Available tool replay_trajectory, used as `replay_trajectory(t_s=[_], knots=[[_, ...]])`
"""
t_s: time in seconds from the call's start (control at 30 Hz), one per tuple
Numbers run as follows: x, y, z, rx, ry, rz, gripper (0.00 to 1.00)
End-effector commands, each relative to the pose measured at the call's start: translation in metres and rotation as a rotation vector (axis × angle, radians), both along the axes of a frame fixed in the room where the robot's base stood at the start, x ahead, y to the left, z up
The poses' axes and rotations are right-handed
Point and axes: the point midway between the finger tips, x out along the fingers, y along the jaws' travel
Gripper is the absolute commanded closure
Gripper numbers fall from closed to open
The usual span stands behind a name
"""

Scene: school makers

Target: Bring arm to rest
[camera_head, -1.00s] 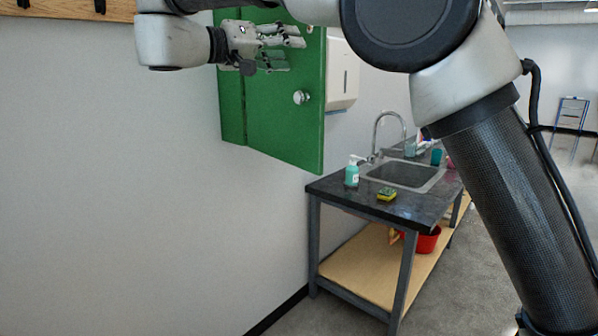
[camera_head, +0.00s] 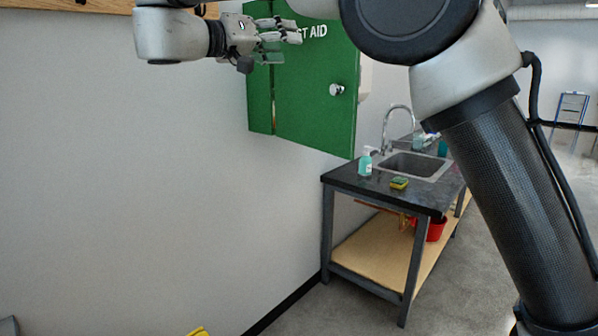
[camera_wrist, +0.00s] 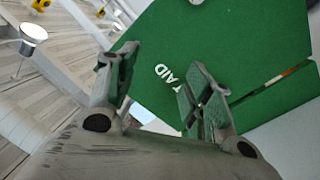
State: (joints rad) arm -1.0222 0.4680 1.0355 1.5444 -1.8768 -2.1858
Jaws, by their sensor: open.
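My gripper (camera_head: 282,40) is at the upper left of the head view, in front of the green first aid cabinet (camera_head: 310,100). Its fingers point right and are spread, with nothing between them. In the wrist view, the two fingers of my gripper (camera_wrist: 160,88) stand apart, and the green cabinet door (camera_wrist: 220,40) with white "AID" lettering lies beyond them. I cannot tell whether the fingers touch the door.
A sink table (camera_head: 400,195) stands below and right of the cabinet, with a soap bottle (camera_head: 365,162) and a sponge (camera_head: 399,183). A red bucket (camera_head: 436,229) is on its lower shelf. A wooden rail (camera_head: 70,5) runs along the wall. The wall at left is bare.

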Motion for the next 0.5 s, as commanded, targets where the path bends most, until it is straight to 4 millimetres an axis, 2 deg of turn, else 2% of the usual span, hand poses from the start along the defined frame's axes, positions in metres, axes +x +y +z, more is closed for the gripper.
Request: replay_trajectory(t_s=[0.27, 0.37, 0.5], knots=[[0.035, 0.034, 0.013, 0.113, -0.204, 0.212, 0.49], [0.053, 0.057, 0.016, 0.154, -0.290, 0.344, 0.49], [0.075, 0.101, 0.011, 0.214, -0.381, 0.588, 0.49]])
